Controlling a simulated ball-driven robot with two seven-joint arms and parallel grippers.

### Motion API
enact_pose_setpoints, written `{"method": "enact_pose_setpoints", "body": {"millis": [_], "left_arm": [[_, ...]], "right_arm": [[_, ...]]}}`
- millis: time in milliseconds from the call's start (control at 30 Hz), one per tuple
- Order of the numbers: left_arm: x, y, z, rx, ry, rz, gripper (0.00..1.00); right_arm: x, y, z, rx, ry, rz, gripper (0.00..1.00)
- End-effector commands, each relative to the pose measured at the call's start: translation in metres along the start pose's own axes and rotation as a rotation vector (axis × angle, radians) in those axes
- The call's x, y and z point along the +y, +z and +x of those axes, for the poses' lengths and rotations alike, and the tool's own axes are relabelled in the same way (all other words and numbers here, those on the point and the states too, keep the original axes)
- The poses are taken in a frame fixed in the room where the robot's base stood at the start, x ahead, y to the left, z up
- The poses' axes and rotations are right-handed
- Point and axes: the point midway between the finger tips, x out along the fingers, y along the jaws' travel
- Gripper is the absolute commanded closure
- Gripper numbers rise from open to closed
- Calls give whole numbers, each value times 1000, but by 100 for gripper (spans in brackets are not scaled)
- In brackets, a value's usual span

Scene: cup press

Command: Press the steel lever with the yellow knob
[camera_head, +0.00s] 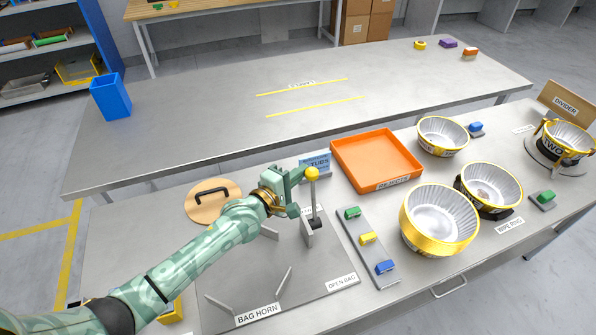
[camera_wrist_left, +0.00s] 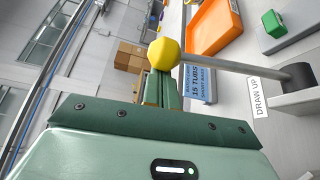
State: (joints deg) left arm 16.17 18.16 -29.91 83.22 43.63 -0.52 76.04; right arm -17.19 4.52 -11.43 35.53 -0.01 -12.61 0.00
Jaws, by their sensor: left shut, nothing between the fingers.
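The steel lever (camera_head: 313,196) stands upright from a dark pivot on the grey bag horn plate (camera_head: 325,273), with a yellow knob (camera_head: 312,173) at its top. In the left wrist view the yellow knob (camera_wrist_left: 162,54) sits just past my fingertips and the lever rod (camera_wrist_left: 230,66) runs right to its dark pivot. My left gripper (camera_head: 297,190) is shut and empty, close beside the knob on its left. I cannot tell whether they touch. My right gripper is not in view.
An orange tray (camera_head: 378,160) lies behind the lever. A small board (camera_head: 367,245) with green, yellow and blue pieces lies to its right, then several metal bowls (camera_head: 440,220). A wooden lid (camera_head: 213,202) with a black handle is at the left. Upright metal plates stand on the bag horn plate.

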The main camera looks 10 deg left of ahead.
Motion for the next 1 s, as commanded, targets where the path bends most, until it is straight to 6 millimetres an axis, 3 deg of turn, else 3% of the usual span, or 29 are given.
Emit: {"method": "enact_pose_setpoints", "body": {"millis": [267, 467, 1000], "left_arm": [[2, 19, -10, -2, 58, 98, 100], [-1, 44, -25, -3, 146, 249, 100], [-34, 108, -63, -3, 393, 674, 100]], "right_arm": [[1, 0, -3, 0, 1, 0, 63], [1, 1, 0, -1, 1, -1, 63], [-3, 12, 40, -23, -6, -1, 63]]}}
